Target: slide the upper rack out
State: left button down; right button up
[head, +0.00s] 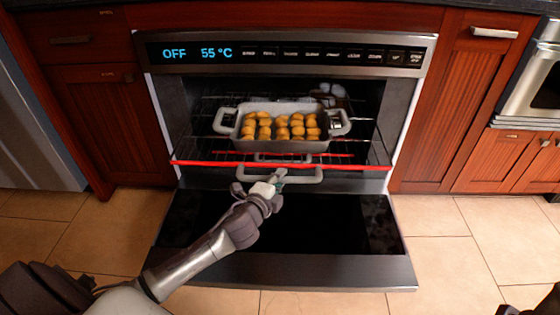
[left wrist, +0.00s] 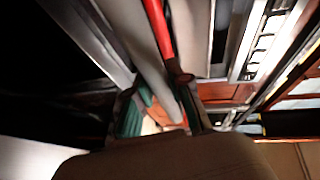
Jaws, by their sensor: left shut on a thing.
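A rack with a red front bar (head: 215,163) sits at the mouth of the open oven, and wire racks show behind it. A pale looped handle (head: 306,176) hangs just below the red bar. My left gripper (head: 275,178) reaches up from the lower left and is shut on this handle near its middle. In the left wrist view the pale handle bar (left wrist: 145,65) runs between the green-padded fingers (left wrist: 155,110), with a red bar (left wrist: 160,28) close by. How far the rack stands out is hard to tell. My right gripper does not show clearly.
A grey baking dish (head: 285,146) with golden round food stands in the oven above the red bar. The dark oven door (head: 330,268) is folded down in front, under my left arm. Wooden cabinets (head: 460,110) flank the oven, and tiled floor (head: 440,250) is clear on the right.

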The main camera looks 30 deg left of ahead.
pick_arm(q)
jog(key=shift+s+d, duration=0.25)
jog(key=shift+s, duration=0.3)
jog(key=shift+s+d, duration=0.25)
jog(key=shift+s, duration=0.25)
jog(key=c, duration=1.1)
grip_release()
jog(key=shift+o, duration=0.2)
jog(key=s+r, duration=0.2)
jog(key=s, duration=0.9)
jog(key=shift+s+d, duration=0.3)
jog(key=shift+s, duration=0.1)
